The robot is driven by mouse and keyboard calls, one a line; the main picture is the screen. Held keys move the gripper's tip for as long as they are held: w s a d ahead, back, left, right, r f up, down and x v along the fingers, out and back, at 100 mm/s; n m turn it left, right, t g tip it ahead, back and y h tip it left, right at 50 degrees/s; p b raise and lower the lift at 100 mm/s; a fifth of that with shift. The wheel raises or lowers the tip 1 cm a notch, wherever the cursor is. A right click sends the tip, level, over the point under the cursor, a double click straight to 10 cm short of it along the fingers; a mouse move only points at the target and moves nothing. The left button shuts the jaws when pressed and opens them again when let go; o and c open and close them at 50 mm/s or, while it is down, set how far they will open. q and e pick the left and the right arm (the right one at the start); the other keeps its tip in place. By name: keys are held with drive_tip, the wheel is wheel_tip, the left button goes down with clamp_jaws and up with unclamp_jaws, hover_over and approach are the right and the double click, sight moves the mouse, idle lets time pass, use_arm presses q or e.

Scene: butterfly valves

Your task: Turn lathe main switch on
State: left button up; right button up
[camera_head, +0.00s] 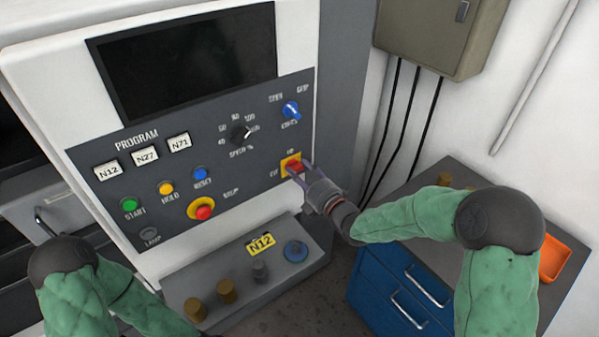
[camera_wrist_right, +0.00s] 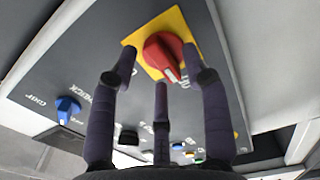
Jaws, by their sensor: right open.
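The main switch (camera_head: 293,167) is a red rotary knob on a yellow square plate at the lower right of the lathe's dark control panel (camera_head: 235,190). My right gripper (camera_head: 298,171) is at the switch, its fingers partly covering it in the head view. In the right wrist view the red knob (camera_wrist_right: 163,55) with a white mark sits on its yellow plate, beyond and between the spread fingers of the right gripper (camera_wrist_right: 160,85). The fingers are open; contact with the knob cannot be told. My left arm shows at the lower left; its gripper is out of view.
A blue selector knob (camera_head: 291,110) and a black speed knob (camera_head: 240,133) are above the switch. A yellow-ringed red stop button (camera_head: 203,210) is to its left. A ledge (camera_head: 250,285) holding small parts juts out below. A blue drawer cabinet (camera_head: 400,290) stands at right.

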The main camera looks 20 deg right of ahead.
drive_tip(key=shift+w+a, duration=0.1)
drive_tip(key=shift+w, duration=0.2)
clamp_jaws()
